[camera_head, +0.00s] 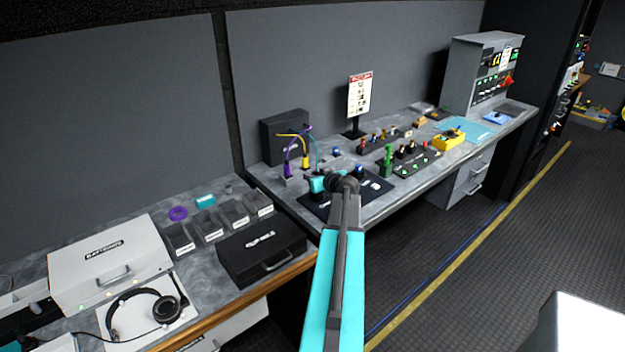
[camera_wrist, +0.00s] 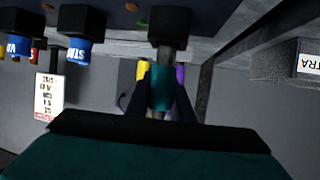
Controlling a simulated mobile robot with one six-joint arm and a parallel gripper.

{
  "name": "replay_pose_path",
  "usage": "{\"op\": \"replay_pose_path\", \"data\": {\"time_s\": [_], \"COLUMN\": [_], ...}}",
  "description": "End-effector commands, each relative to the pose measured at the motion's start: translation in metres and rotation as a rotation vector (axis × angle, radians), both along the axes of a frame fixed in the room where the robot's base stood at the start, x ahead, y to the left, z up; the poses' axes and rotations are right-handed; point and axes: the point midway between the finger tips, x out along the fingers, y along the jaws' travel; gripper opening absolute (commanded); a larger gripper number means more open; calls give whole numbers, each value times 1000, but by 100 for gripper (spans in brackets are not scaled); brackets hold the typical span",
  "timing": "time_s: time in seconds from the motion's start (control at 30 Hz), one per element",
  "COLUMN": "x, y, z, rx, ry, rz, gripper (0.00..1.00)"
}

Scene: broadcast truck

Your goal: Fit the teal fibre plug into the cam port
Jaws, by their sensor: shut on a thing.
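The teal fibre plug (camera_wrist: 160,90) is between the two dark fingers of my gripper (camera_wrist: 172,100) in the wrist view, which looks upside down. My gripper is shut on it. The far end of the plug points at a black block-like socket (camera_wrist: 168,28); they overlap in the picture, and I cannot tell whether the plug is inside it. I cannot read a cam label on this socket. In the head view my gripper (camera_head: 322,183) is low over the dark mat on the bench, with a teal cable (camera_head: 316,148) arching up behind it.
A yellow plug (camera_head: 305,162) and a purple plug (camera_head: 288,169) with cables stand left of my gripper. Blue plugs (camera_wrist: 77,50) sit in neighbouring black sockets. A green upright piece (camera_head: 387,160) and a control panel (camera_head: 417,162) are to the right. A sign (camera_head: 360,94) stands behind.

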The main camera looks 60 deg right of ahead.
Motion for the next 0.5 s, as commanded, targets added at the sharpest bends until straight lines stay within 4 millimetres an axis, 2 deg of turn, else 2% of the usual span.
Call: {"op": "replay_pose_path", "data": {"time_s": [0.2,0.5], "x": [0,0], "y": [-1,0], "z": [-15,-19], "rx": [1,-1], "ry": [-1,-1], "rz": [-2,-1], "gripper": [0,0]}}
